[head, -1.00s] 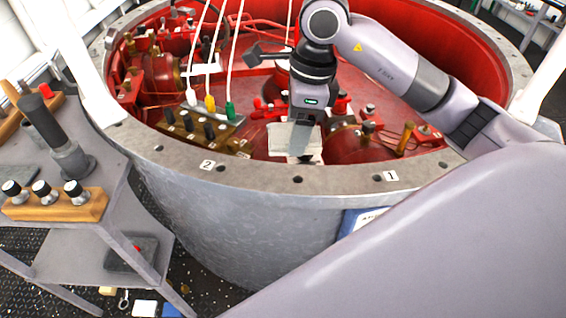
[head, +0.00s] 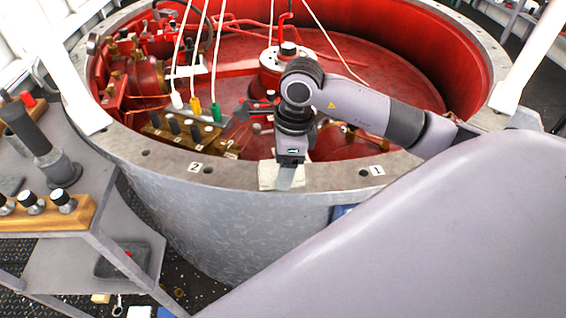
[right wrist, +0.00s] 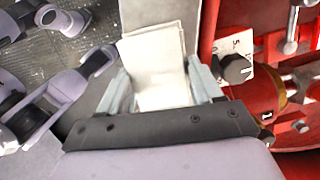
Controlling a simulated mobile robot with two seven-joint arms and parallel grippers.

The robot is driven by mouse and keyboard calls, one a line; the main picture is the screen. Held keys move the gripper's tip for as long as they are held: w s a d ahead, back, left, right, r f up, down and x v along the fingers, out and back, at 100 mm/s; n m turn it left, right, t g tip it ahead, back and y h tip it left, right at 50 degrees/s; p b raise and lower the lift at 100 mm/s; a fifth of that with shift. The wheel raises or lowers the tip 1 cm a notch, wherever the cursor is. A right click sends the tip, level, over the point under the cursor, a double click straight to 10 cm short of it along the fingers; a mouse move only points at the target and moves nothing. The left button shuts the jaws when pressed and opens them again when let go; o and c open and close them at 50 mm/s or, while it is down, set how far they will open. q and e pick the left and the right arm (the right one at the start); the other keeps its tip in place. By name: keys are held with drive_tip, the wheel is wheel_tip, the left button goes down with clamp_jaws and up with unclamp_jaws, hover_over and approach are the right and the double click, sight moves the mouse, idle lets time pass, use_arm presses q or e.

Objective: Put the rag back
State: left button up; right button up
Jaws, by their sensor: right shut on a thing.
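The rag (head: 267,174) is a folded white cloth, seen in the head view at the near rim (head: 235,171) of the big round tank. My right gripper (head: 285,180) is shut on it and points down over the rim. I cannot tell whether the rag touches the metal. In the right wrist view the rag (right wrist: 158,62) shows as pale, layered cloth between the two grey fingers of my right gripper (right wrist: 163,88). My left gripper is not in view.
Inside the red tank, a block with coloured plugs (head: 185,130) has cables rising from it. On the left, a grey cart (head: 105,215) carries a wooden block with knobs (head: 50,213) and a dark upright cylinder (head: 30,130). A dark tray (head: 122,260) lies on its lower shelf.

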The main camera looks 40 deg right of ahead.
drive_tip(key=shift+f, duration=0.15)
drive_tip(key=o, duration=1)
drive_tip(key=shift+r, duration=0.45)
drive_tip(key=r, duration=0.3)
drive_tip(key=d+r, duration=0.1)
drive_tip(key=r, duration=0.3)
drive_tip(key=s+r, duration=0.1)
drive_tip(key=r, duration=0.3)
drive_tip(key=shift+d+r, duration=0.15)
drive_tip(key=shift+d, duration=0.1)
